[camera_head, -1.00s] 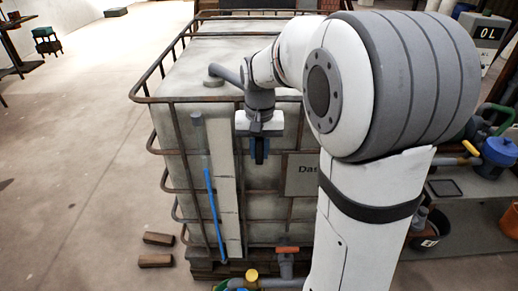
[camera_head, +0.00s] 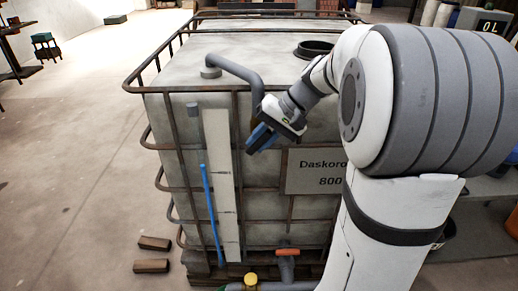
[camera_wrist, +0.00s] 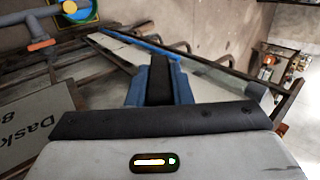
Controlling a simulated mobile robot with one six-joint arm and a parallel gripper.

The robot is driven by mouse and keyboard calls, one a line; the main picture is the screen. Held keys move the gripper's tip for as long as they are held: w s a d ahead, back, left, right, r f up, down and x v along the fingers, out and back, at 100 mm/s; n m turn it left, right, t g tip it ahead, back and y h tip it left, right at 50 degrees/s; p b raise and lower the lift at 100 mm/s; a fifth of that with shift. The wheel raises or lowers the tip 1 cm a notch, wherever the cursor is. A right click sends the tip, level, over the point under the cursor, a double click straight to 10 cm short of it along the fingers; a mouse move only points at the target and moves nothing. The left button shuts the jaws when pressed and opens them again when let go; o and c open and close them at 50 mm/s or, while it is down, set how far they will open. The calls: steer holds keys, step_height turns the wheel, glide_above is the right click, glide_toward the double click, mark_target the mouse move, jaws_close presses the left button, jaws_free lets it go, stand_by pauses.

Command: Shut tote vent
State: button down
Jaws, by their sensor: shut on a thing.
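The tote (camera_head: 245,170) is a large pale tank in a rusty cage. A grey bent vent pipe (camera_head: 232,70) rises from a round fitting (camera_head: 210,73) on its top and hangs over the front edge. A black-rimmed round opening (camera_head: 314,49) is on the top, partly hidden by my arm. My gripper (camera_head: 261,137), with blue fingers, is in front of the tote's upper front, just below and right of the pipe's lower end. In the wrist view my gripper (camera_wrist: 160,80) is shut with a dark strip between its fingers. What that is, I cannot make out clearly.
A label plate (camera_head: 318,172) is on the tote's front. A blue tube (camera_head: 211,205) runs down beside a white strip. An orange-handled valve (camera_head: 287,254) is low in front. Wooden blocks (camera_head: 153,243) lie on the floor at left, where there is free room.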

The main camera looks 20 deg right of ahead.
steer(key=y+b, duration=0.2)
steer(key=b, duration=0.1)
steer(key=f+t+y+b, duration=0.1)
steer(key=y+b, duration=0.1)
steer(key=y, duration=0.1)
steer(key=shift+d+t+b, duration=0.15)
steer(key=shift+t+b, duration=0.15)
steer(key=shift+b, duration=0.1)
steer(key=y+b, duration=0.2)
steer(key=y, duration=0.1)
steer(key=shift+t+b, duration=0.3)
steer(key=shift+t, duration=0.1)
steer(key=shift+r+t+y+b, duration=0.1)
steer(key=shift+t+y+b, duration=0.2)
steer(key=shift+y+b, duration=0.45)
steer(key=shift+y, duration=0.25)
steer(key=c, duration=1.3)
jaws_free()
steer(key=shift+r, duration=0.1)
steer(key=v, duration=0.7)
steer(key=shift+d, duration=0.4)
